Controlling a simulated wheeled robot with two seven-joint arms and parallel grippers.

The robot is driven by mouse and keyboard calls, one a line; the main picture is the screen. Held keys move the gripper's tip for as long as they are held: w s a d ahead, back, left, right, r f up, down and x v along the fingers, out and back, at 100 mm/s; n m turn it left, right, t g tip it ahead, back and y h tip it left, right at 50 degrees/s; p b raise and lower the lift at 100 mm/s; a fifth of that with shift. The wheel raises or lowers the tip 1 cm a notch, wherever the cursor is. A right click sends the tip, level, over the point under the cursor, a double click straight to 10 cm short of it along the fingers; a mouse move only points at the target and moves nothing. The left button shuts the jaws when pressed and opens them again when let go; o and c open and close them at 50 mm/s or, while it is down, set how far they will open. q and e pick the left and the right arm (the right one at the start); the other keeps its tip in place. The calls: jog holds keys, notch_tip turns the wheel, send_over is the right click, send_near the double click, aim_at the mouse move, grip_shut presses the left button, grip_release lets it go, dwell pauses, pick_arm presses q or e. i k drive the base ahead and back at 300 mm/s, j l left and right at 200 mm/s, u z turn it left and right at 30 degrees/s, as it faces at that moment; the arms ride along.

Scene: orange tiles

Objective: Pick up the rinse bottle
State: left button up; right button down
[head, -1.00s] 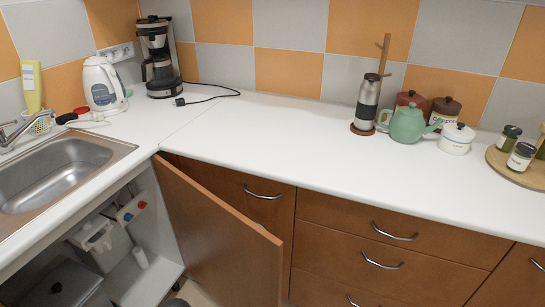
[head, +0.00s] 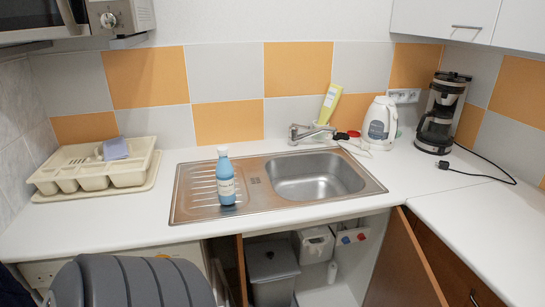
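A yellow-green bottle (head: 329,104) leans by the wall behind the tap. Neither of my grippers shows in the head view, so I cannot see whether they are open or shut.
A cream dish tray (head: 60,186) with a cloth (head: 115,148) lies left of the sink. A white kettle (head: 380,124) and a coffee maker (head: 441,112) stand right. The cabinet door (head: 404,262) below hangs open. The counter's front left is clear.

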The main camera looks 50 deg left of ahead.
aim_at(225, 173)
jog(key=u, duration=2.05)
